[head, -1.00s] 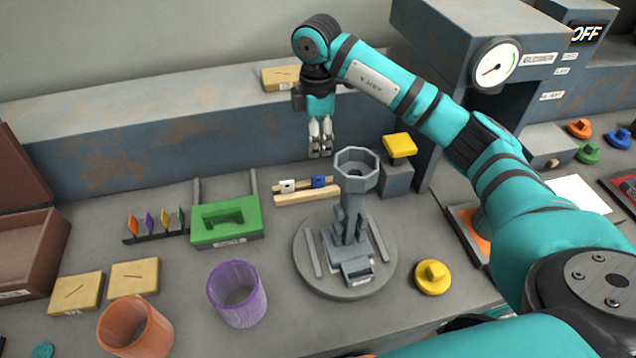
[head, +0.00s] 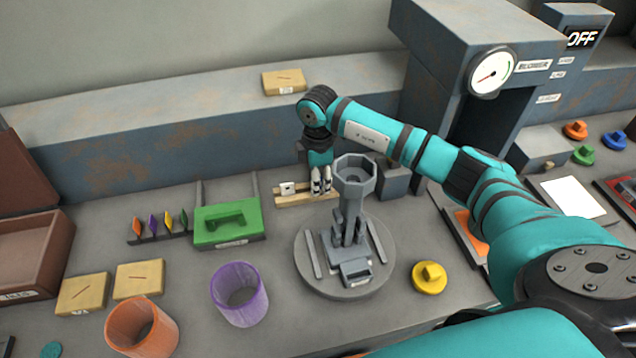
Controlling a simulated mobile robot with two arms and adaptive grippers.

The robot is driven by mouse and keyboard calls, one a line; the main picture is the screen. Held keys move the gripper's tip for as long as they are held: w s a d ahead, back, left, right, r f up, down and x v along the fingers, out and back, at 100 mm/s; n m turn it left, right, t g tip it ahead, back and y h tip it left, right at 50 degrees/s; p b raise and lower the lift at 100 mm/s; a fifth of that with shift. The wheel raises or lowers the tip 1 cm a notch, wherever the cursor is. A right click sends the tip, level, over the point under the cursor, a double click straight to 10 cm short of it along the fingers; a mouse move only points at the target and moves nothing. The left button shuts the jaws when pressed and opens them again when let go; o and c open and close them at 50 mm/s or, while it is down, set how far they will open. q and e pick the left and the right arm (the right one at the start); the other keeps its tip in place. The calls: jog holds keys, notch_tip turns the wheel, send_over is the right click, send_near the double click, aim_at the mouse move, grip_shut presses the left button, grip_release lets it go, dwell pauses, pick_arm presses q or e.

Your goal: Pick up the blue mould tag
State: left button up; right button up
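The wooden rail (head: 293,200) lies on the bench behind the grey funnel stand. A white tag (head: 287,188) stands on the rail's left part. My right gripper (head: 321,188) points down at the rail's right part, where its fingers cover the place of the blue tag. I cannot make out the blue tag now, nor whether the fingers touch it or are closed on it. My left gripper is not in view.
The grey funnel stand (head: 353,195) on its round base stands close in front of my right gripper. A green block (head: 227,225) lies left of the rail. Purple (head: 238,295) and orange (head: 141,330) cups stand in front. The blocky machine with a gauge (head: 490,74) rises at right.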

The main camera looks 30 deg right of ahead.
grip_shut()
